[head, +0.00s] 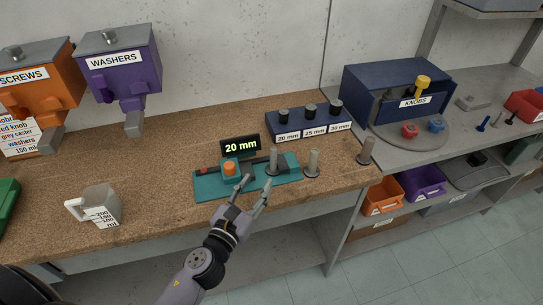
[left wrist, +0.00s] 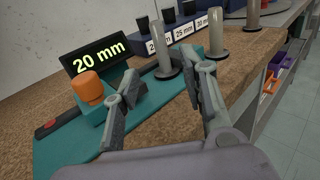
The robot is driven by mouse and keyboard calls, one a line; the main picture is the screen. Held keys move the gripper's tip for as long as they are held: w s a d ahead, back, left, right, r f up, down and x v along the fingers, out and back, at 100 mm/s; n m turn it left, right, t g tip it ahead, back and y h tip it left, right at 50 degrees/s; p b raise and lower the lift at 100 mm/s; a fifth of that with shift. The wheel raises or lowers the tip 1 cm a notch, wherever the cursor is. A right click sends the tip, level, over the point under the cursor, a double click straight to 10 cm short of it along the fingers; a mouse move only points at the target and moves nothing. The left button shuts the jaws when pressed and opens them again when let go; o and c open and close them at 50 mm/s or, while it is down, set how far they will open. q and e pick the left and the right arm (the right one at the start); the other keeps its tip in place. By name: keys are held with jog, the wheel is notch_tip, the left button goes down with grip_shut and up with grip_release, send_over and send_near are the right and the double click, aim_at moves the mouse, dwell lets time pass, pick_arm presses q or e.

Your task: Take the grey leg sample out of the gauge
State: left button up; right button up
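The teal gauge (head: 209,187) lies on the bench, with an orange knob (head: 229,168) and a display (head: 240,147) reading 20 mm. A grey leg sample (head: 272,161) stands upright at the gauge's right part; it also shows in the left wrist view (left wrist: 165,48), flange down. My left gripper (head: 254,190) is open and empty at the gauge's front edge. In the left wrist view, its fingers (left wrist: 165,95) are spread, with the leg beyond the gap, apart from them. My right gripper is not in view.
Two more grey legs, one nearer (head: 312,164) and one farther (head: 366,151), stand right of the gauge. A blue block with black-topped sockets (head: 310,125) is behind. A measuring cup (head: 103,208) stands at left. Bench between cup and gauge is clear.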

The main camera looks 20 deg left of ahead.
aim_at(272, 161)
pick_arm(q)
jog(key=w, duration=0.3)
jog(key=w+p, duration=0.1)
jog(key=w, duration=0.2)
jog(key=w+d, duration=0.1)
jog(key=w, duration=0.2)
jog(key=shift+w+d+p, duration=0.1)
jog(key=shift+w+p, duration=0.15)
jog(key=shift+p, duration=0.05)
jog(key=shift+w+d, duration=0.1)
jog(key=shift+w, duration=0.65)
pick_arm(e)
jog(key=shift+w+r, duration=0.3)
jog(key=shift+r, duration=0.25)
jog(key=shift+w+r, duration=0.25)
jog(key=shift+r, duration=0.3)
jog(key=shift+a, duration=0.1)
pick_arm(q)
grip_shut()
